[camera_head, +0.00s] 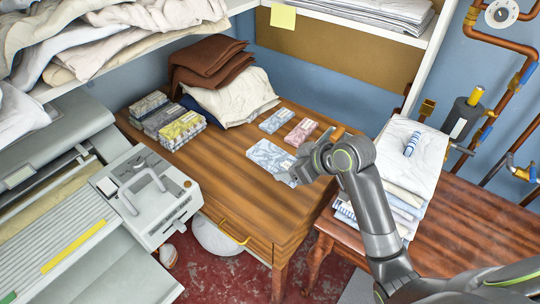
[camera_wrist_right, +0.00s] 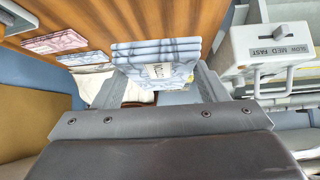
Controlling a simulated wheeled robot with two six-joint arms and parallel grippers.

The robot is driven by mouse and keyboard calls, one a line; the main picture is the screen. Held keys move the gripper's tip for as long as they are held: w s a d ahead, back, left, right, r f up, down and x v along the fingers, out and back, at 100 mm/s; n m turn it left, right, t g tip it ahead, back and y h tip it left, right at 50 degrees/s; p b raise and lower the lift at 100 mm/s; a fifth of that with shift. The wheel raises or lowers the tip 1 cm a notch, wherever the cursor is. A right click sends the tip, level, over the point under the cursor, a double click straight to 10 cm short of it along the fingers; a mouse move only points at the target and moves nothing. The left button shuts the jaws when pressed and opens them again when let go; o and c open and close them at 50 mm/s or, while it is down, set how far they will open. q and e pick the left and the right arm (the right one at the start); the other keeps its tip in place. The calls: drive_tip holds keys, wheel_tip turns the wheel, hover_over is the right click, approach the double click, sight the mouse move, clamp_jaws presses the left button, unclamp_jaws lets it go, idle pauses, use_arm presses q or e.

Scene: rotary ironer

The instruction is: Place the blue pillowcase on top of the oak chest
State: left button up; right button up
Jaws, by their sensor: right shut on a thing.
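The blue pillowcase (camera_head: 268,156) is a flat, folded, pale blue patterned bundle over the right part of the oak chest's top (camera_head: 215,178). It also shows in the right wrist view (camera_wrist_right: 157,52), with a pale label, between my fingers. My right gripper (camera_head: 292,172) is shut on its near right edge. I cannot tell whether the pillowcase touches the wood or is held just above it. My left gripper is not in view.
Beyond it lie a small blue bundle (camera_head: 275,120) and a pink bundle (camera_head: 301,131). Grey and yellow bundles (camera_head: 182,129), a white cloth (camera_head: 236,97) and brown cloths (camera_head: 210,58) fill the back. The ironer (camera_head: 147,195) is left; a linen stack (camera_head: 408,160) is right. The chest's front is clear.

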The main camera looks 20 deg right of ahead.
drive_tip(key=shift+w+d+f+n+b, duration=0.1)
drive_tip(key=shift+d+f+n+b, duration=0.1)
drive_tip(key=shift+f, duration=0.45)
drive_tip(key=shift+d+f+n+b, duration=0.1)
drive_tip(key=shift+f+n, duration=0.1)
drive_tip(key=shift+f, duration=0.4)
drive_tip(key=shift+g+y, duration=0.3)
wheel_tip(320, 180, down, 6)
drive_tip(key=shift+w+r, duration=0.15)
drive_tip(key=shift+r, duration=0.05)
drive_tip(key=shift+f, duration=0.55)
wheel_tip(320, 180, down, 3)
drive_tip(key=shift+f, duration=0.1)
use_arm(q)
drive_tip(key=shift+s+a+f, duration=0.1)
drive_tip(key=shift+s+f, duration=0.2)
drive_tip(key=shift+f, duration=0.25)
use_arm(e)
drive_tip(key=shift+f, duration=0.2)
drive_tip(key=o, duration=1)
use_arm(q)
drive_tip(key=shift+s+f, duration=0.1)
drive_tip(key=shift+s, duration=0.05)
